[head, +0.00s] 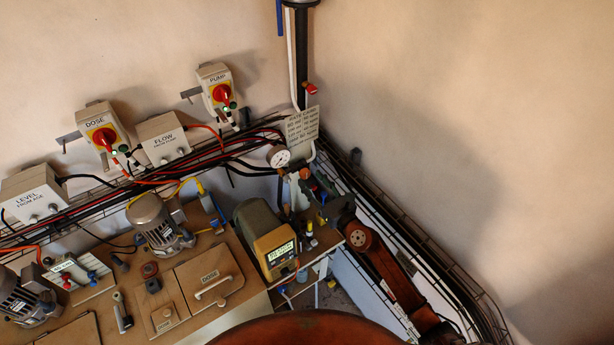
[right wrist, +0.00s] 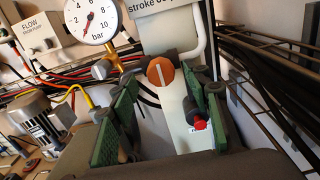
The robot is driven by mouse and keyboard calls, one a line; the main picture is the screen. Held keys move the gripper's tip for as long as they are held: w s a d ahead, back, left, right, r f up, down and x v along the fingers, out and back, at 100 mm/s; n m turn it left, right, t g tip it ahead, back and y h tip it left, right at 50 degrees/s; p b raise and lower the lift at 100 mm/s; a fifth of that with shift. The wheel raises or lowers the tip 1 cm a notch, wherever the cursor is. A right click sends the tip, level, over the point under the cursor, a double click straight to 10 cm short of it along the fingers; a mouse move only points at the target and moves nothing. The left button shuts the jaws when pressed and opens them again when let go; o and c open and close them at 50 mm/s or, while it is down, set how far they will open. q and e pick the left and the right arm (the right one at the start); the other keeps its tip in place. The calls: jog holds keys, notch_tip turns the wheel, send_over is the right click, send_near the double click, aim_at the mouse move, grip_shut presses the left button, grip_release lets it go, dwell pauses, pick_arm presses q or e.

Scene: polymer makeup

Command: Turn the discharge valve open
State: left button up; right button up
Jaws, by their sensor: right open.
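An orange round knob (right wrist: 160,71) with a white line across it shows in the right wrist view, on a pale panel beyond my fingers; it looks like the valve handle, but I cannot read a discharge label. Its white line runs nearly upright. My right gripper (head: 320,190) is open in the back corner, below the pressure gauge. In the right wrist view its green-padded fingers (right wrist: 165,118) stand apart, with the knob ahead in the gap and nothing held. A small red knob (right wrist: 200,123) shows near the right finger. My left gripper is not in view.
The pressure gauge (head: 278,156) stands close above the right gripper, also in the wrist view (right wrist: 90,20). A wire cable tray (head: 400,235) runs along the right wall. A yellow-fronted pump (head: 275,250) stands left of the gripper. Switch boxes (head: 218,90) line the left wall.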

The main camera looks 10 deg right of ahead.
aim_at(307, 175)
jog(key=shift+x, duration=1.6)
jog(key=shift+c, duration=0.2)
jog(key=c, duration=1.1)
